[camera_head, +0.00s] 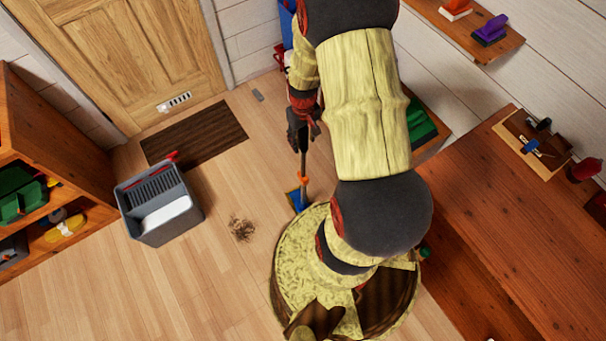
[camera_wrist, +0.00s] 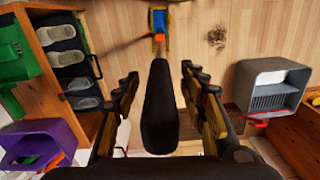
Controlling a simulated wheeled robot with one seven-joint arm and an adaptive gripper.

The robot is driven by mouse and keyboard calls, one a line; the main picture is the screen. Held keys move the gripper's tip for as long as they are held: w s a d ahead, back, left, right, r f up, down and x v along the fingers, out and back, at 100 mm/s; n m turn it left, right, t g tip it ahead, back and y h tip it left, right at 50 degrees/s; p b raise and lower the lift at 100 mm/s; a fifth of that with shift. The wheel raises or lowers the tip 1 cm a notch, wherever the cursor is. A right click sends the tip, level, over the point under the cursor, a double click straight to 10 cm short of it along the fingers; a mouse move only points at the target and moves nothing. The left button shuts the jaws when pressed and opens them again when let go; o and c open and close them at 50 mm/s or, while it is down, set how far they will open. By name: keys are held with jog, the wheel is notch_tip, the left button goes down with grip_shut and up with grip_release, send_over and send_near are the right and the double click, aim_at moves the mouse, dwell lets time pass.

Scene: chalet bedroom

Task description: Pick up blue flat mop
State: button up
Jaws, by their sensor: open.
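The blue flat mop stands with its blue head (camera_head: 296,199) on the wooden floor, an orange joint above it and a dark handle rising from it. In the wrist view the blue head (camera_wrist: 159,20) is at the top, and the handle's thick black end (camera_wrist: 160,110) points toward the camera. My gripper (camera_head: 303,122) is at the upper part of the handle. In the wrist view my gripper (camera_wrist: 160,75) is open, with one finger on each side of the handle and visible gaps between. My arm hides part of the floor near the mop.
A grey bucket (camera_head: 168,218) and a pile of debris (camera_head: 242,229) are on the floor left of the mop. A dark doormat (camera_head: 195,135) lies by the door. A wooden shelf (camera_head: 85,160) stands left, a wooden table (camera_head: 500,215) right.

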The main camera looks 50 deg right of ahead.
jog(key=shift+f, duration=0.45)
jog(key=shift+c, duration=0.7)
grip_shut()
jog(key=shift+r, duration=0.1)
